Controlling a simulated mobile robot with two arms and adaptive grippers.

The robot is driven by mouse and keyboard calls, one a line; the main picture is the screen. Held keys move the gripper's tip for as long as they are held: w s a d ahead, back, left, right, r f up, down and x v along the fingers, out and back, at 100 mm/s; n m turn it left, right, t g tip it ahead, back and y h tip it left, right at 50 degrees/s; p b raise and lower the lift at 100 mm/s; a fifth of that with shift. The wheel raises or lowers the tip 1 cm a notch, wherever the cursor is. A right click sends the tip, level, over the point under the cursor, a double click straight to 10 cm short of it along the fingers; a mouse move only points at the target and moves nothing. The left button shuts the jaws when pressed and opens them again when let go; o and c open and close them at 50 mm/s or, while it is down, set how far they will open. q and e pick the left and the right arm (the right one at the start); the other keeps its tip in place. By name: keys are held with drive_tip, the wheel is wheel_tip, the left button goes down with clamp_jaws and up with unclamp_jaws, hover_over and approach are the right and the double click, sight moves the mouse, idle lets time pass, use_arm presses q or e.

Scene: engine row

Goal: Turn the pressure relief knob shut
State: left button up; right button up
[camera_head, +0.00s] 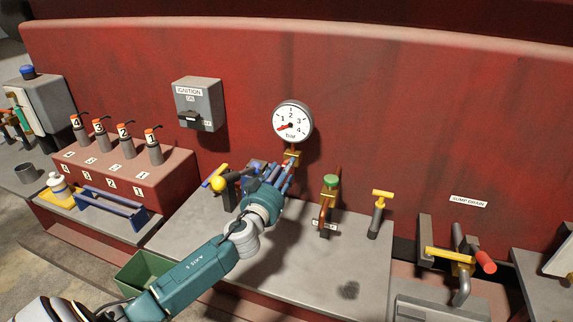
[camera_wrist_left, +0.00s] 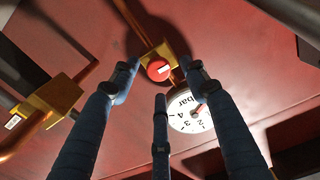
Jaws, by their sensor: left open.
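A red round knob (camera_wrist_left: 158,70) with a pale mark sits on a brass block (camera_wrist_left: 160,55) in the left wrist view. The pressure gauge (camera_wrist_left: 189,112) is next to it. In the head view the gauge (camera_head: 292,121) is on the red wall, its red needle at the low end, with the brass block (camera_head: 291,157) under it. My left gripper (camera_head: 278,170) reaches up to just below the block, its blue fingers spread and empty. In the wrist view the knob shows between the fingertips, seemingly apart from them. In the head view the knob is hidden. My right gripper is not in view.
Right of my left gripper stand a green-topped valve (camera_head: 331,181) and a yellow-handled valve (camera_head: 382,194). A yellow ball (camera_head: 218,183) on a dark fitting is close on the left. The ignition box (camera_head: 199,103) hangs on the wall. The grey bench front (camera_head: 310,265) is clear.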

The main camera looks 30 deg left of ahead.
use_arm(q)
drive_tip(key=shift+x, duration=1.25)
drive_tip(key=shift+w, duration=0.1)
clamp_jaws()
drive_tip(key=shift+r, duration=0.1)
